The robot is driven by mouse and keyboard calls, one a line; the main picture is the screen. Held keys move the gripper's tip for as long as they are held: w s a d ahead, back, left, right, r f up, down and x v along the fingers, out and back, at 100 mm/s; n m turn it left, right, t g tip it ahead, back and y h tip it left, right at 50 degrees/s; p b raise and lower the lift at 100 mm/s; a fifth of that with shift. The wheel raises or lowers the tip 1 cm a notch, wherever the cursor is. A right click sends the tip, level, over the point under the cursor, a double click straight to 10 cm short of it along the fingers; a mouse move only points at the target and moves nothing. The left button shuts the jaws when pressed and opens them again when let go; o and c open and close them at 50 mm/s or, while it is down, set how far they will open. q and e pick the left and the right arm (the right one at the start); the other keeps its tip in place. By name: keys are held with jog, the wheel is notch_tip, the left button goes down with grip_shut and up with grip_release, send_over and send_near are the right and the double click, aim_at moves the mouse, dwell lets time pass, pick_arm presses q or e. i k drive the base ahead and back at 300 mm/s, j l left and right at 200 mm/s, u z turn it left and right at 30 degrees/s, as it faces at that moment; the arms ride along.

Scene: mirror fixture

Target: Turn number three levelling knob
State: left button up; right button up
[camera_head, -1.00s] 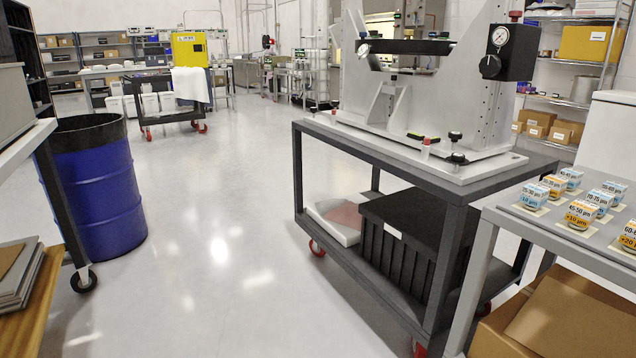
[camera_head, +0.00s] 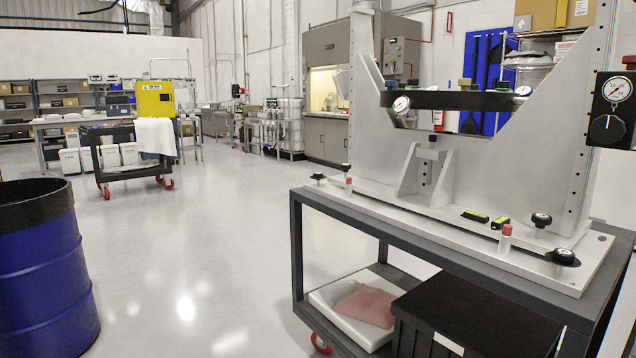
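The mirror fixture (camera_head: 480,165) stands on a dark cart at the right. A light base plate (camera_head: 440,232) carries its frame. Small black knobs sit on the base: one at the left end (camera_head: 318,177), one at the right (camera_head: 541,219) and one at the front right corner (camera_head: 564,256). Another small dark knob (camera_head: 346,167) shows near the left end. I see no readable numbers, so I cannot tell which is number three. Two green bubble levels (camera_head: 475,216) lie on the base. A dark curved bar (camera_head: 455,100) spans the frame. Neither gripper is in view.
The cart (camera_head: 400,240) has a dark frame, with a white tray (camera_head: 330,297) and black crate (camera_head: 470,315) below. A gauge box (camera_head: 612,110) sticks out at the right. A blue drum (camera_head: 45,270) stands at the left. The floor (camera_head: 200,250) between is clear.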

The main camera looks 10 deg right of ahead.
aim_at(344, 166)
jog(key=i+j, duration=0.4)
jog(key=i, duration=0.2)
jog(key=i+j, duration=0.4)
jog(key=i, duration=0.2)
jog(key=i+j+z, duration=0.15)
jog(key=z, duration=0.2)
jog(key=i+j+z, duration=0.2)
jog(key=z, duration=0.2)
jog(key=i+j+z, duration=0.15)
jog(key=z, duration=0.2)
